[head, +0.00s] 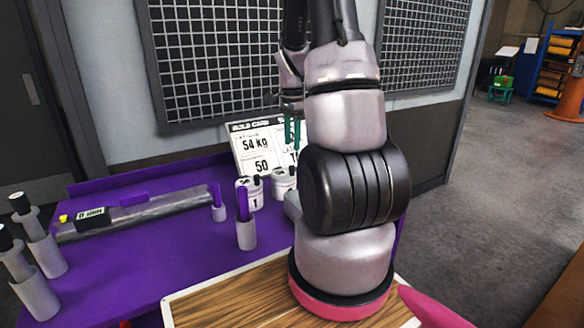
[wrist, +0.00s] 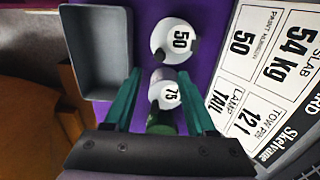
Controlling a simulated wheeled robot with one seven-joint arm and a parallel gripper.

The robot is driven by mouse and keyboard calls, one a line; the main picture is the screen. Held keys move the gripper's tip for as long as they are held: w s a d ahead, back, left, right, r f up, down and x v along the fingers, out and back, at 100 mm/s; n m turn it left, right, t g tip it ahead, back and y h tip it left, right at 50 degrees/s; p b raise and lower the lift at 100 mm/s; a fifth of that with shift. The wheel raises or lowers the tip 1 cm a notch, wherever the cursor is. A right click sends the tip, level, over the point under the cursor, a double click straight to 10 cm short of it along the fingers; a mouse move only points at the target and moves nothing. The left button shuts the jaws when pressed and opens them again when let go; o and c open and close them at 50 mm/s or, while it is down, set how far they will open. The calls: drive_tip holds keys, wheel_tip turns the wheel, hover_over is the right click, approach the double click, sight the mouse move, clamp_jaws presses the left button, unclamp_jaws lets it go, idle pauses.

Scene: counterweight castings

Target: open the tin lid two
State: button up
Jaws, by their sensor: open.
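Two small white tins with black parts on top stand at the back of the purple bench in the head view. The left tin (head: 249,194) is marked 1; the right tin (head: 283,183) is partly behind my arm and its mark is unclear. My gripper (head: 292,132) points down above the right tin. In the wrist view, my gripper (wrist: 160,76) has its green fingers open, one on each side of a white round top marked 75 (wrist: 171,95). It looks unheld. Another round top, marked 50 (wrist: 176,39), lies beyond the fingertips. Which one is tin two is not readable here.
A printed card (head: 262,150) stands behind the tins, and a grey tray (wrist: 100,50) lies beside them. A grey holder with a purple piece (head: 246,232) stands in front. A long grey bar (head: 140,213) lies at left. The purple bench (head: 120,270) has free room at front left.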

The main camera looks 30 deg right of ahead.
sight(292, 166)
wheel_tip(292, 166, down, 10)
drive_tip(key=shift+r, duration=0.2)
clamp_jaws()
idle(1.5)
